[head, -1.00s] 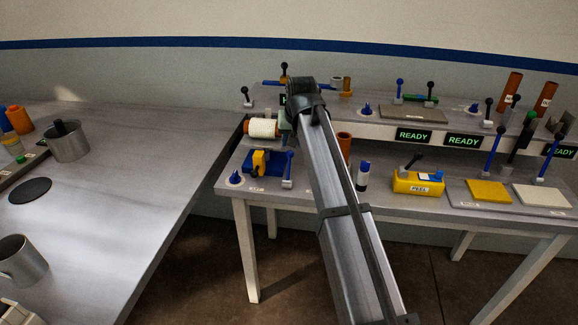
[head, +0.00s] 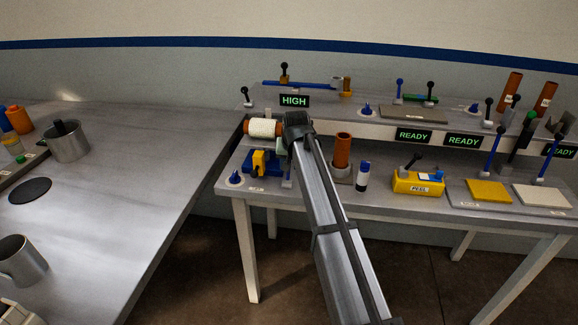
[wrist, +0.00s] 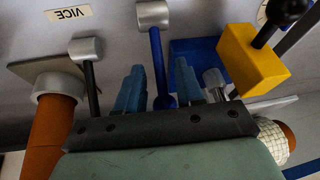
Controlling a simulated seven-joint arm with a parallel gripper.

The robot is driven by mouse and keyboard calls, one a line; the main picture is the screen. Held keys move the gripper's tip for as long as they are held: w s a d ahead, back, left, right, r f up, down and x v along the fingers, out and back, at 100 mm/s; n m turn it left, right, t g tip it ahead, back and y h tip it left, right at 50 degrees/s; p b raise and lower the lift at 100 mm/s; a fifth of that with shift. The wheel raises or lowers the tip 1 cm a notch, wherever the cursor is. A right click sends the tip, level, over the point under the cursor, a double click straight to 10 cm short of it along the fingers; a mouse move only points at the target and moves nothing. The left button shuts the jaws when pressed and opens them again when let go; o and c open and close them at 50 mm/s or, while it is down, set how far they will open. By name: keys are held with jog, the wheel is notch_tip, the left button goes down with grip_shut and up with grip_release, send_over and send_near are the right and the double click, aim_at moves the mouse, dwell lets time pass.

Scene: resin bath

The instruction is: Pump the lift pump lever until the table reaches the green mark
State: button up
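My gripper (wrist: 157,82) is open in the wrist view, its two blue fingers apart. A blue lever (wrist: 155,50) with a grey pivot and a blue ball end stands between them, with gaps on both sides. In the head view my gripper's fingertips are hidden behind my arm, near the blue-and-yellow device (head: 260,162) on the lower shelf. A black lever (wrist: 90,80) with a grey pivot stands left of the fingers in the wrist view. No readable label marks the lift pump lever. I cannot make out the lift table or a green mark.
An orange cylinder (wrist: 55,135) and a yellow block (wrist: 250,62) with a black-knobbed lever flank my gripper. A white-wound spool (head: 263,128) lies close by. A display (head: 294,101) reads HIGH. The left bench (head: 110,190) has clear room.

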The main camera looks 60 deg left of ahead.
jog(key=shift+x, duration=0.95)
jog(key=shift+c, duration=0.3)
grip_shut()
